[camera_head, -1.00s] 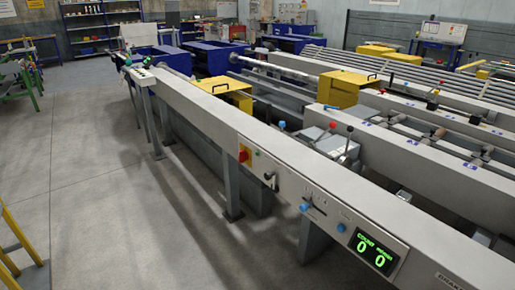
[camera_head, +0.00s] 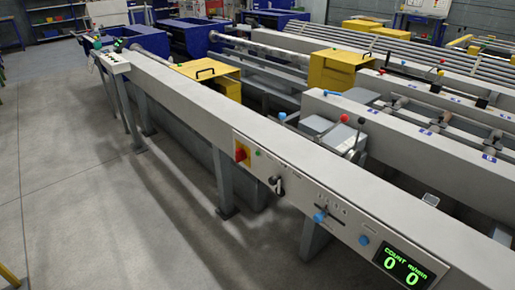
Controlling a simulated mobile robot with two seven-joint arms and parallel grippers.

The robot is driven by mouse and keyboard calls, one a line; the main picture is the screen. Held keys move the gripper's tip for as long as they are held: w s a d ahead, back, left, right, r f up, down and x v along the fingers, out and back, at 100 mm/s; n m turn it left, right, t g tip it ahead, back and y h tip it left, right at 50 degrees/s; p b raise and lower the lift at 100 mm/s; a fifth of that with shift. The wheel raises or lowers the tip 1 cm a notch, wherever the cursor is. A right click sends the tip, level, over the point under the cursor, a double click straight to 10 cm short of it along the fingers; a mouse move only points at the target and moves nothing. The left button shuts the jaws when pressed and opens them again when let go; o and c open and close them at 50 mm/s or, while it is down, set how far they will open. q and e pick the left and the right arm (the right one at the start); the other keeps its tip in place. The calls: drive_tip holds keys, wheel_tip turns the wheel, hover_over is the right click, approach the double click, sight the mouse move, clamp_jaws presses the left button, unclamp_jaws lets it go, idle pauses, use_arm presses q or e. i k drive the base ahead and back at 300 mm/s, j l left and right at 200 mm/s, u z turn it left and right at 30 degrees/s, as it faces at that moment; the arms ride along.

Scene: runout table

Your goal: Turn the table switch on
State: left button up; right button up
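The long grey runout table (camera_head: 200,100) runs from the upper left to the lower right. A black switch with a pale tip (camera_head: 277,184) sits further right. Then come a slider with a blue knob (camera_head: 320,216) and a blue button (camera_head: 364,239). A lit green display (camera_head: 403,264) reads 0 and 0. I cannot tell which control is the table switch. Neither of my grippers is in view.
Open concrete floor (camera_head: 70,200) lies in front of the table on the left. Table legs (camera_head: 224,185) stand on it. A yellow box (camera_head: 210,75) and levers with red and blue knobs (camera_head: 345,119) are behind the front beam. A small control box (camera_head: 115,63) stands at the far left end.

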sight(240, 154)
drive_tip(key=i+j+z, duration=0.2)
drive_tip(key=z, duration=0.15)
drive_tip(key=i+j+z, duration=0.15)
drive_tip(key=j+z, duration=0.2)
drive_tip(key=i+j+z, duration=0.2)
drive_tip(key=j, duration=0.15)
drive_tip(key=j+z, duration=0.25)
drive_tip(key=j, duration=0.15)
drive_tip(key=j+z, duration=0.2)
drive_tip(key=j, duration=0.2)
drive_tip(key=i, duration=0.05)
